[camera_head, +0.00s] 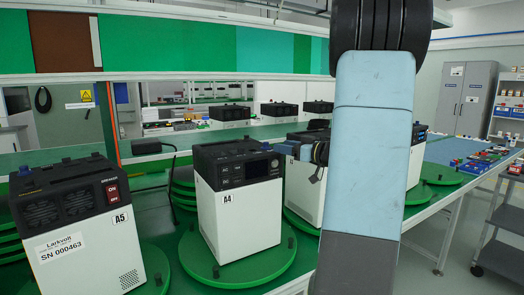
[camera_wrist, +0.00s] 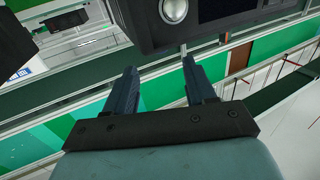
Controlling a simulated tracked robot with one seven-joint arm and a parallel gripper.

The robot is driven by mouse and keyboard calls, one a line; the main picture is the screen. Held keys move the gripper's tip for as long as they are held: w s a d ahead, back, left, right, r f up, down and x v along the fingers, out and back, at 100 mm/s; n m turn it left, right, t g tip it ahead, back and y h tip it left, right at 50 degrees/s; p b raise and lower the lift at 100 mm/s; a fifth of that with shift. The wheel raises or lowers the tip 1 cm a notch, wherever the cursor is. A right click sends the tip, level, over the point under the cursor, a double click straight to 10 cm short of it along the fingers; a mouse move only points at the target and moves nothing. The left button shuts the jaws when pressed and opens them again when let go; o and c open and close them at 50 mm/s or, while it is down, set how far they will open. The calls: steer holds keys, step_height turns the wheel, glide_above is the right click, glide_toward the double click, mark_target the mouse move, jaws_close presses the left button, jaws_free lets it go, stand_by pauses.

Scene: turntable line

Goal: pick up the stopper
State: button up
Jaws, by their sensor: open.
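No thing is plainly marked as the stopper. Small black pegs stand on the green turntables, one (camera_head: 216,271) at the front of the turntable under unit A4 and one (camera_head: 291,242) at its right; I cannot tell whether either is the stopper. My gripper (camera_wrist: 160,62) is open, with two dark blue fingers apart and nothing seen between them. In the head view its fingers (camera_head: 285,148) point left beside the top right of the white and black unit A4 (camera_head: 235,215). My arm hides part of the gripper. A black unit with a round knob (camera_wrist: 174,10) is just beyond the fingertips in the wrist view.
Unit A5 (camera_head: 85,240) stands on another turntable at the left. A further unit (camera_head: 303,190) stands partly behind my arm. A table with small parts (camera_head: 475,162), grey cabinets (camera_head: 465,97) and a cart (camera_head: 505,225) are at the right. Clear floor shows between table and cart.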

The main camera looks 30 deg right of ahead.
mark_target(268, 143)
steer(key=shift+x, duration=3.15)
jaws_close()
